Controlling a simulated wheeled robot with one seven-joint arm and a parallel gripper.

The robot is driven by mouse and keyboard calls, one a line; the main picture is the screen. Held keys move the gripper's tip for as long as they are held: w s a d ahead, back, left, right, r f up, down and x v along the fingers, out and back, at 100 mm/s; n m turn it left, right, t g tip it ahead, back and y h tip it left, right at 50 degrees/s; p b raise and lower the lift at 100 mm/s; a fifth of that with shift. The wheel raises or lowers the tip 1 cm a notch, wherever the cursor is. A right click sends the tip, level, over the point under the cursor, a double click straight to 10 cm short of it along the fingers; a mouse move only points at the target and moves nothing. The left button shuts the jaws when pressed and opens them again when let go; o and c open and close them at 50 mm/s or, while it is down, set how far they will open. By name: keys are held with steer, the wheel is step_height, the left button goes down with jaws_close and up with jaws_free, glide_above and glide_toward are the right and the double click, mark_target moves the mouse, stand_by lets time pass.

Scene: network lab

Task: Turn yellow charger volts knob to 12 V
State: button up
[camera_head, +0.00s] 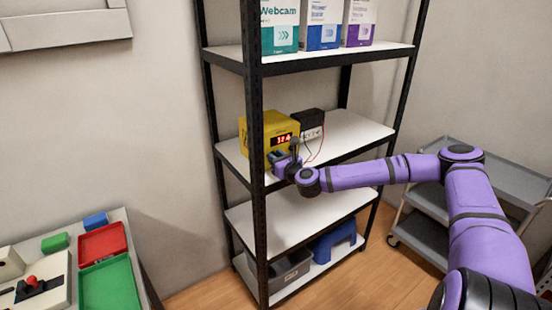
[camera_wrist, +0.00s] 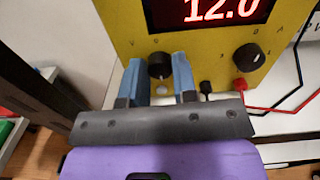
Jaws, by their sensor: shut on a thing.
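The yellow charger (camera_head: 262,130) stands on a middle shelf of the rack; its front fills the upper part of the wrist view (camera_wrist: 120,30). Its red display (camera_wrist: 220,10) reads 12.0. The black volts knob (camera_wrist: 159,65), under a V mark, sits between the two blue fingers of my gripper (camera_wrist: 158,80). The gripper is shut on this knob. A second black knob (camera_wrist: 248,56), by an A mark, is to the right and free.
A black rack post (camera_head: 254,200) stands close left of my gripper. Boxes (camera_head: 322,22) stand on the shelf above. A grey cart (camera_head: 500,175) is at right.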

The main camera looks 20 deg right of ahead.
steer(key=o, duration=0.9)
steer(key=shift+o, duration=0.2)
steer(key=v, duration=1)
steer(key=shift+s+d, duration=0.15)
steer(key=shift+s, duration=0.25)
